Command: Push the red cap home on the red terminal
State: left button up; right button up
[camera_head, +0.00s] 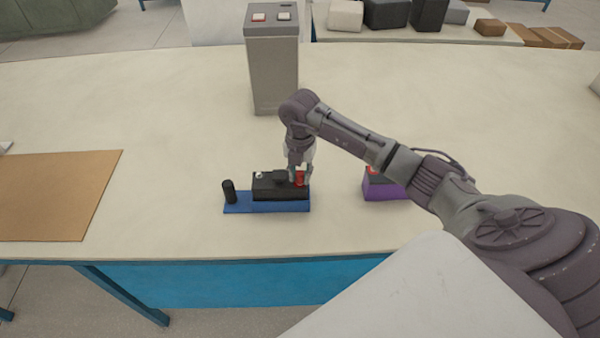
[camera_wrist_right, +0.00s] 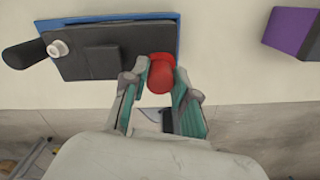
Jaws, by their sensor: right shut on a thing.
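A black battery (camera_head: 281,193) lies on a blue tray (camera_head: 237,208) on the table. The red cap (camera_head: 300,177) is at the battery's right end; it also shows in the right wrist view (camera_wrist_right: 160,73). My right gripper (camera_head: 301,175) reaches down from above with its fingers on either side of the red cap, shut on it. The red terminal is hidden under or behind the cap, so I cannot tell how far the cap sits on it. A bare pale terminal (camera_wrist_right: 57,49) shows at the battery's left end. My left gripper is not in view.
A purple box (camera_head: 382,187) is to the right, partly behind my arm. A grey pillar with two buttons (camera_head: 273,65) stands behind. A brown board (camera_head: 60,195) lies at left.

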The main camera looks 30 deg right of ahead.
jog(key=shift+f, duration=0.45)
dwell(0.5)
jog(key=o, duration=0.9)
jog(key=shift+c, duration=0.2)
jog(key=o, duration=0.4)
jog(key=shift+r, duration=0.1)
jog(key=shift+o, duration=0.2)
jog(key=shift+r+p, duration=2.35)
jog(key=shift+r, duration=1.15)
